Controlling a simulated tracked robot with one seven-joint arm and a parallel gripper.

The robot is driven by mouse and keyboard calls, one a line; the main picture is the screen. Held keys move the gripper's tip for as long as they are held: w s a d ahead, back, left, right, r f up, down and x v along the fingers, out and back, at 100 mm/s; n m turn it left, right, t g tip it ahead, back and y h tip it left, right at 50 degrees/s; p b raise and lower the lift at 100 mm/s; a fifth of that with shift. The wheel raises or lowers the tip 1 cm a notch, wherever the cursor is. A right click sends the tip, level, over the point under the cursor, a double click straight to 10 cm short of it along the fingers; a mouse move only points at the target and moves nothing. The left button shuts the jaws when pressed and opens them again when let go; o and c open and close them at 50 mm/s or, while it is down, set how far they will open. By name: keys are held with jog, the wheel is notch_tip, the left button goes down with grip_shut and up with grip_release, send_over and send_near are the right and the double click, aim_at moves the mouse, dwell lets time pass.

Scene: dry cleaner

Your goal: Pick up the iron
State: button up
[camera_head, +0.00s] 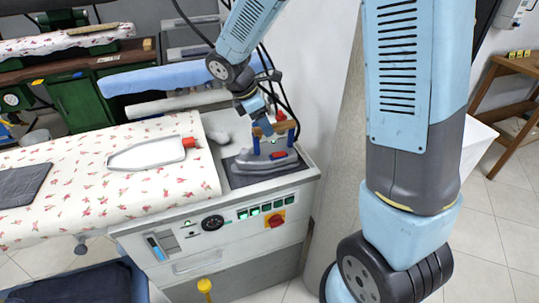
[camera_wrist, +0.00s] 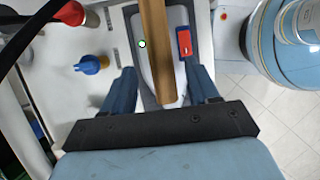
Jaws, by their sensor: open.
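The iron (camera_head: 262,164) is grey with a brown wooden handle and a red part on its side. It rests on a dark pad (camera_head: 236,181) at the right end of the ironing station. The iron also shows in the wrist view (camera_wrist: 176,18), its handle (camera_wrist: 155,50) running up the middle between my fingers. My gripper (camera_head: 272,140) is open above the iron, with one blue finger on each side of the handle. In the wrist view my gripper (camera_wrist: 162,80) shows a gap between each finger and the handle.
A floral-covered ironing board (camera_head: 60,207) extends left, bearing a pale iron-shaped piece (camera_head: 147,153) and a dark folded cloth (camera_head: 22,185). A light blue padded arm (camera_head: 180,77) lies behind my gripper. A control panel (camera_head: 265,207) fronts the station. Blue (camera_wrist: 91,64) and red bottles stand left in the wrist view.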

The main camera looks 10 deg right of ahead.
send_over(264, 146)
jog(key=s+d, duration=0.1)
jog(key=s, duration=0.2)
jog(key=shift+w+d+f, duration=0.1)
jog(key=shift+w+f, duration=0.05)
jog(key=shift+f, duration=1.1)
jog(key=shift+w+d+f, duration=0.1)
jog(key=shift+f, duration=1.15)
jog(key=shift+c, duration=0.2)
jog(key=c, duration=1.1)
grip_shut()
jog(key=shift+w+r, duration=0.15)
